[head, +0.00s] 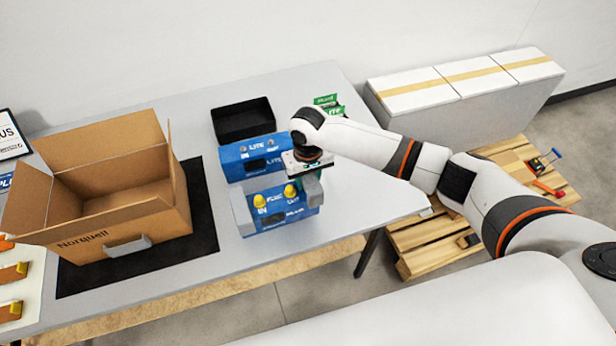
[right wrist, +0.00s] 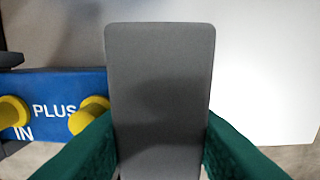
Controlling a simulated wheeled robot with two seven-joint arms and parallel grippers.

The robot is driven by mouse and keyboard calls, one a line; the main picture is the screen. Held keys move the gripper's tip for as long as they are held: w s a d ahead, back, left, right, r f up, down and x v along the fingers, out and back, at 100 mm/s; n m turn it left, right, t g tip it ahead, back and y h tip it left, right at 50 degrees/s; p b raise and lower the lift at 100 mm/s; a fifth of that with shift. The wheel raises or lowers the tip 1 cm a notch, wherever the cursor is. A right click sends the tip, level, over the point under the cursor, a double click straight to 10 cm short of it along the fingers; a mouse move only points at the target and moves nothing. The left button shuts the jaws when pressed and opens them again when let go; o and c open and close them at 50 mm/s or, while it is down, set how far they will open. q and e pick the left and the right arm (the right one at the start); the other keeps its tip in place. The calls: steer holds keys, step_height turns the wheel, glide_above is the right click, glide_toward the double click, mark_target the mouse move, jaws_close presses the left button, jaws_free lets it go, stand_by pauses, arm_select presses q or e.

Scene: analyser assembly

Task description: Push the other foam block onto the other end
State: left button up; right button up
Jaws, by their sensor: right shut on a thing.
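The blue analyser (head: 285,216) with two yellow caps stands near the table's front edge. It also shows at the left of the right wrist view (right wrist: 60,95), marked PLUS and IN. One grey foam block (head: 242,214) sits on its left end. The other grey foam block (head: 313,190) is at its right end; in the right wrist view (right wrist: 160,85) it stands upright right beside that end. I cannot tell whether it is fully seated. My right gripper (head: 306,178) is shut on this block, its green fingers on both sides. My left gripper is out of view.
A second blue unit marked LITE (head: 235,165) stands just behind, with a black open bin (head: 243,120) beyond. An open cardboard box (head: 130,215) stands on a black mat (head: 205,215) to the left. Green cartons (head: 327,100) lie behind my right arm. The table's right side is clear.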

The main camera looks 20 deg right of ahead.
steer(key=shift+s+f, duration=0.1)
steer(key=shift+f, duration=0.05)
steer(key=o, duration=1)
steer(key=shift+s, duration=0.1)
steer(key=shift+o, duration=0.2)
steer(key=shift+r+p, duration=0.8)
steer(key=shift+p, duration=0.2)
step_height(320, 180, up, 6)
steer(key=p, duration=0.6)
steer(key=shift+f, duration=0.2)
